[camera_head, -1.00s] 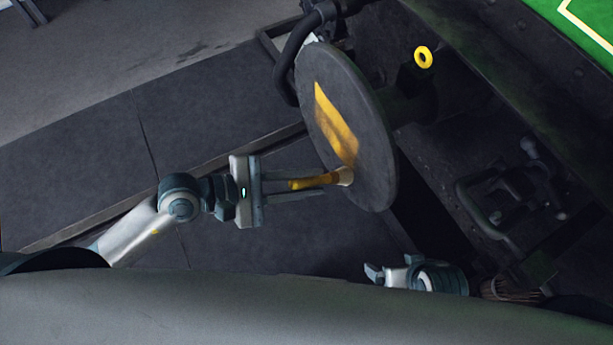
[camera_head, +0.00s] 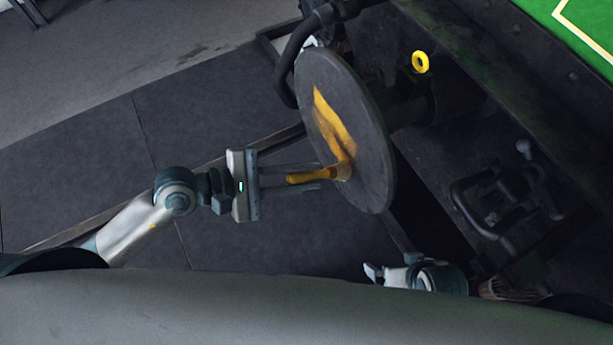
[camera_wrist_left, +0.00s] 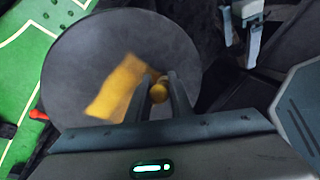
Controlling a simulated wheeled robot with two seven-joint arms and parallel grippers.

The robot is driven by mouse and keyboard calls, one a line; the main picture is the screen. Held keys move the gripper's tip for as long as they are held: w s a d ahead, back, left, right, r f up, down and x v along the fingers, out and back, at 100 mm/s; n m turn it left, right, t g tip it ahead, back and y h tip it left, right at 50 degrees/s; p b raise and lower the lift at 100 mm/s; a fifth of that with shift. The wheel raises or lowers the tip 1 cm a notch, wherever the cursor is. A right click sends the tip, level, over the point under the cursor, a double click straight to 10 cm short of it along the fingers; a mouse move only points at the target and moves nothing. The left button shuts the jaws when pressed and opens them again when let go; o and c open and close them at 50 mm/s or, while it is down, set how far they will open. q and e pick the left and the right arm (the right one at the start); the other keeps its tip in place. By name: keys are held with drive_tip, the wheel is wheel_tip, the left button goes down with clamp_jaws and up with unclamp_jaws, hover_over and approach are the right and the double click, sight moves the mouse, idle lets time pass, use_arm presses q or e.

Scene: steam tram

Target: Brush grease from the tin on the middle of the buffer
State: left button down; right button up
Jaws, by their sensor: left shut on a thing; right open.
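The buffer (camera_head: 368,150) is a large round dark plate, tilted, in the middle of the head view. A yellow-orange grease streak (camera_head: 331,118) runs across its face from upper left to the lower middle. My left gripper (camera_head: 322,177) is shut on the brush (camera_head: 310,177), which has a yellow handle. The brush's bristle end touches or nearly touches the buffer face at the lower end of the streak. In the left wrist view the brush end (camera_wrist_left: 158,92) shows between the fingers, beside the grease (camera_wrist_left: 118,88). My right gripper (camera_head: 372,271) is open and empty at the lower middle. I see no tin.
A dark hose (camera_head: 288,68) hangs behind the buffer's upper left. A yellow ring (camera_head: 420,62) sits on the dark tram front, and a coupling with handles (camera_head: 505,195) is at right. Paved floor (camera_head: 85,165) is clear at left.

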use_arm(q)
drive_tip(key=shift+w+a+b, duration=0.5)
drive_tip(key=shift+w+a, duration=0.25)
drive_tip(key=shift+w, duration=0.3)
drive_tip(key=shift+w+a+f, duration=0.1)
drive_tip(key=shift+w+a+b, duration=0.4)
drive_tip(key=shift+w+b, duration=0.1)
drive_tip(key=shift+w, duration=0.15)
drive_tip(key=shift+w+a+b, duration=0.4)
drive_tip(key=shift+w+b, duration=0.1)
drive_tip(key=shift+w, duration=0.15)
